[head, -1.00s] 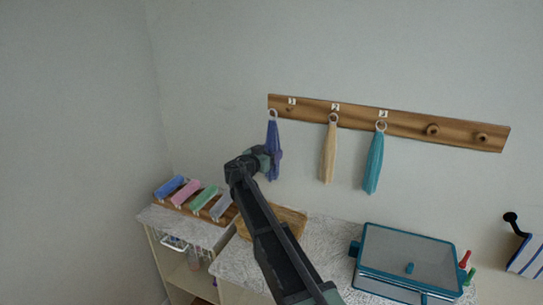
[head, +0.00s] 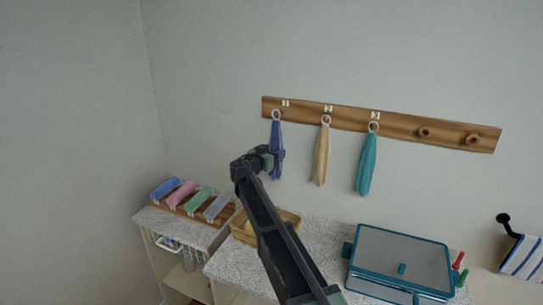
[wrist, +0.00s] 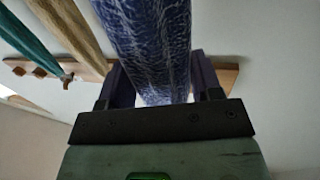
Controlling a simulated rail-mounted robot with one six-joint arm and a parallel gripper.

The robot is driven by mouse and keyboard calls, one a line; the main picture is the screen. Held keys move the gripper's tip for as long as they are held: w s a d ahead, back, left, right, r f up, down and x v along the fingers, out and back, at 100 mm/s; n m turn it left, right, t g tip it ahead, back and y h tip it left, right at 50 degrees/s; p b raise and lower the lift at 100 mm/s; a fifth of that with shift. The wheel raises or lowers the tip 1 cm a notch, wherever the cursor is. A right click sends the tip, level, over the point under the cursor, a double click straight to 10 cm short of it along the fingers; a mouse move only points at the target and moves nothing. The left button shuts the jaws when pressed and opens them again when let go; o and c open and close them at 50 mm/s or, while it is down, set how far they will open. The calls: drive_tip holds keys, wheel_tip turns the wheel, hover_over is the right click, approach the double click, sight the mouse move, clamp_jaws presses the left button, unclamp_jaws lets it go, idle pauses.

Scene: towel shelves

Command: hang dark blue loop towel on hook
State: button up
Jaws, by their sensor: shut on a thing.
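The dark blue loop towel (head: 276,138) hangs upright at the left end of the wooden hook rail (head: 398,126). Its pale ring overlaps the rail just left of and below label 1. I cannot tell whether the ring is around the first peg or only in front of it. My gripper (head: 274,157) is shut on the towel's body, below the ring. In the wrist view, the towel (wrist: 155,45) fills the space between my two fingers (wrist: 160,82), and its ring is out of sight.
A cream towel (head: 322,158) and a teal towel (head: 367,165) hang by rings under labels 2 and 3. Two pegs at right are bare. Below stand rolled towels (head: 198,199) on a rack, a basket (head: 242,230) and a blue-rimmed box (head: 400,262).

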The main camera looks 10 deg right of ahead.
drive_tip(key=w+d+f+b, duration=0.1)
drive_tip(key=w+d, duration=0.2)
drive_tip(key=w, duration=0.2)
drive_tip(key=shift+w+d+f, duration=0.3)
idle(0.7)
drive_tip(key=o, duration=1)
drive_tip(key=shift+o, duration=0.2)
drive_tip(key=shift+s, duration=0.1)
